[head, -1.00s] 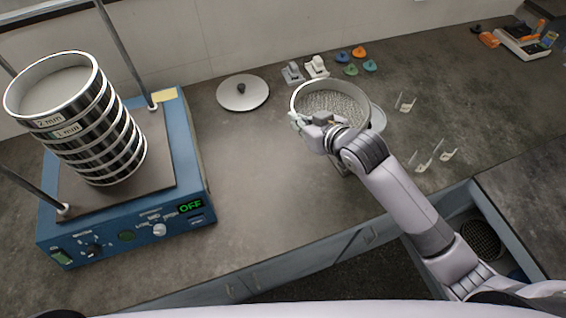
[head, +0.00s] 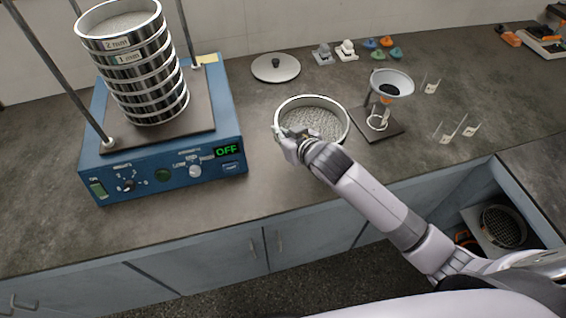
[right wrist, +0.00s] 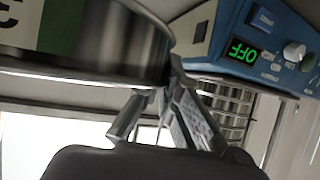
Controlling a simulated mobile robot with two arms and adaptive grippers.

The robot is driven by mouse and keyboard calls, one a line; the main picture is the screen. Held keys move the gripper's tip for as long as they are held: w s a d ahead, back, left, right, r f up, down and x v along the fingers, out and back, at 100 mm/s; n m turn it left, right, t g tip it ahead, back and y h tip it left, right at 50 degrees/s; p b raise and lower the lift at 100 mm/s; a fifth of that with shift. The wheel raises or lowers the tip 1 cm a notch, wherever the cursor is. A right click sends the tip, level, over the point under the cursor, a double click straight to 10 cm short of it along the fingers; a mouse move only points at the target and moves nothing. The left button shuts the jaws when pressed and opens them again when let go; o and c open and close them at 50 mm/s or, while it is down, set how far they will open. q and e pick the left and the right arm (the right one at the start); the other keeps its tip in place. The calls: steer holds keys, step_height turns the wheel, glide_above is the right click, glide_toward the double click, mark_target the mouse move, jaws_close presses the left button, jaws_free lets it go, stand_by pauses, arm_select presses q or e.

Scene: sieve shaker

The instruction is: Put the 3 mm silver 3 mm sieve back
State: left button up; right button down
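The silver sieve (head: 312,121), with a grainy grey mesh or contents inside, is in my right gripper (head: 287,137). The gripper is shut on the sieve's left front rim. The sieve is roughly level, right of the blue shaker (head: 165,165). A tilted-looking stack of silver sieves (head: 145,80) stands on the shaker plate, with 2 mm and 1 mm labels near its top. My left gripper is not in view.
The shaker shows OFF and has upright rods beside the stack. A round lid (head: 276,68) lies behind the held sieve. A funnel on a stand (head: 391,84) is close on its right. An open drawer (head: 500,205) holds another sieve. The front middle counter is clear.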

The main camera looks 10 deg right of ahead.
step_height(320, 180, down, 8)
steer(key=shift+s+a+f, duration=0.1)
steer(key=shift+f, duration=0.05)
step_height(320, 180, down, 3)
steer(key=shift+f, duration=0.55)
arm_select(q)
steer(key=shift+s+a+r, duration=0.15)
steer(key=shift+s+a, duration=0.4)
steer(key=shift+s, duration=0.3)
arm_select(e)
steer(key=shift+f, duration=0.2)
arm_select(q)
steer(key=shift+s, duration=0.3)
arm_select(e)
steer(key=c, duration=1.8)
jaws_free()
steer(key=shift+r, duration=0.1)
